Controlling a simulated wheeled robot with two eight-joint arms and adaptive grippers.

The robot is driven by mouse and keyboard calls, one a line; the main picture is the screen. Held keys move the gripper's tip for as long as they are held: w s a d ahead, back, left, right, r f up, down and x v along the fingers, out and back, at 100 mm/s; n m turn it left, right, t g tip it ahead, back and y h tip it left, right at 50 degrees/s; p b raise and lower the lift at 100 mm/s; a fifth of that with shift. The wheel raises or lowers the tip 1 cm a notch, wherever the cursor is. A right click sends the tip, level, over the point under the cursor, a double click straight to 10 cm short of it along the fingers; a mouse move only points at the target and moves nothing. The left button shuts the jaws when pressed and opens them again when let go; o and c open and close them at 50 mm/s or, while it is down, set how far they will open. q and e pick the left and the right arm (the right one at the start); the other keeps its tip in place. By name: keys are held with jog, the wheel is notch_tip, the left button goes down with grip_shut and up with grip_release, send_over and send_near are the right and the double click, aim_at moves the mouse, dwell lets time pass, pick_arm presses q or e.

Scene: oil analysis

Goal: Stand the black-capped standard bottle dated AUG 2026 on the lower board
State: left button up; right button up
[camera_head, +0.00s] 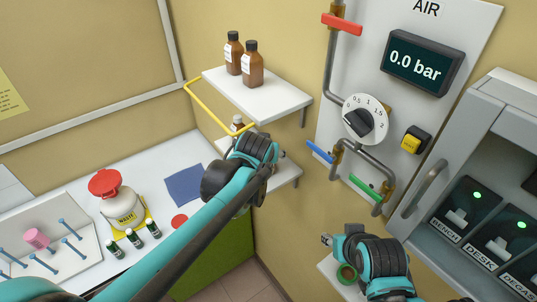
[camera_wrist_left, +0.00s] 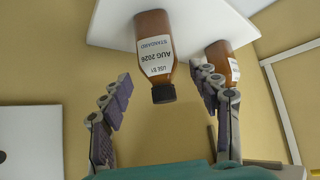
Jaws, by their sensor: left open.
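The brown bottle labelled STANDARD, USE BY AUG 2026 (camera_wrist_left: 155,50) has a black cap and shows upside down in the left wrist view, on a white board. A second brown bottle (camera_wrist_left: 222,58) is beside it. The head view shows two black-capped brown bottles on the upper board (camera_head: 285,105); the right one (camera_head: 253,66) appears to be the AUG 2026 bottle, though its label is unreadable there. My left gripper (camera_wrist_left: 162,85) is open and empty, its fingers pointing toward the bottle. My arm partly hides the lower board (camera_head: 286,174). My right gripper (camera_head: 326,240) is low at right, its fingers unclear.
A yellow rail (camera_head: 200,101) runs by the upper board's left side. A small bottle (camera_head: 237,122) shows behind my left arm at the lower board. Pipes and valves (camera_head: 332,75) are on the right wall. A red-topped waste container (camera_head: 119,204) stands on the bench.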

pick_arm(q)
jog(key=d+v, duration=0.1)
jog(key=v, duration=0.6)
jog(key=s+a+f+n+g, duration=0.1)
jog(key=s+a+f, duration=0.5)
jog(key=s+a, duration=0.3)
jog(key=s+a+f+y, duration=0.1)
jog(key=s+a+f, duration=0.5)
jog(key=s+a, duration=0.3)
jog(key=shift+s+n+g+b, duration=0.4)
jog(key=shift+s, duration=0.45)
jog(key=shift+s+a+f, duration=0.1)
